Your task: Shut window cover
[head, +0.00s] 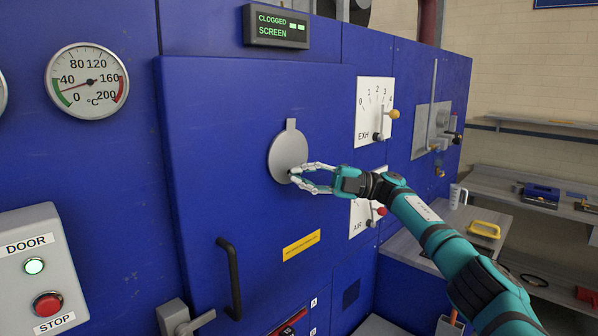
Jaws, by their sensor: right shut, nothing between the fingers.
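The window cover (286,153) is a round grey metal disc with a short tab at its top, on the blue machine door (225,130). My right gripper (292,175) is at the lower right edge of the disc, its fingertips over or against that edge. I cannot tell whether they touch it. No window opening shows around the disc. My left gripper is not in view.
A black door handle (231,278) stands out below left of the disc. The EXH lever plate (374,111) and the AIR lever plate (365,215) are close to my right arm. A DOOR/STOP box (41,270) is at the left. Shelves (530,190) stand at the right.

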